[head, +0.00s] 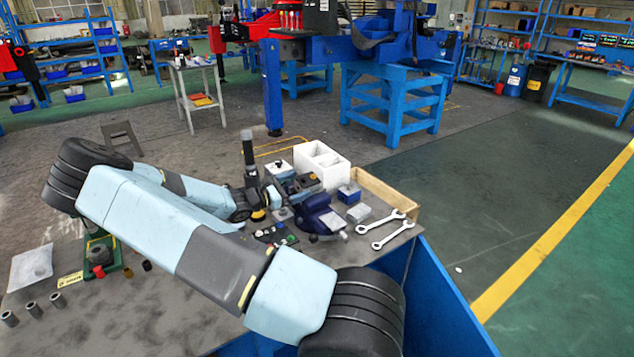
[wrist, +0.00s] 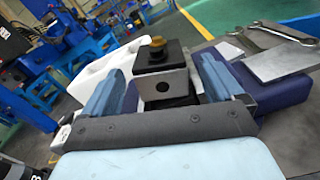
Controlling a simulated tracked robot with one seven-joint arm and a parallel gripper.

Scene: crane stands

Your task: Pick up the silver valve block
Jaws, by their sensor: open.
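The silver valve block (wrist: 163,84) shows in the wrist view. It has a bright front face with a round hole, a black top and a brass knob. My gripper (wrist: 163,65) is open, with one blue finger on each side of the block. Slim gaps show between the fingers and its sides. The block's lower part is hidden by a dark part and my gripper's body. In the head view my gripper is small and crowded among bench parts, and I cannot clearly pick out the block there.
A blue vise (head: 318,215) stands close to the right finger. A white foam box (head: 320,165) is behind, with a blue block (head: 349,193) beside it. A plain grey block (head: 358,213) and two wrenches (head: 382,228) lie to the right, near the bench edge.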

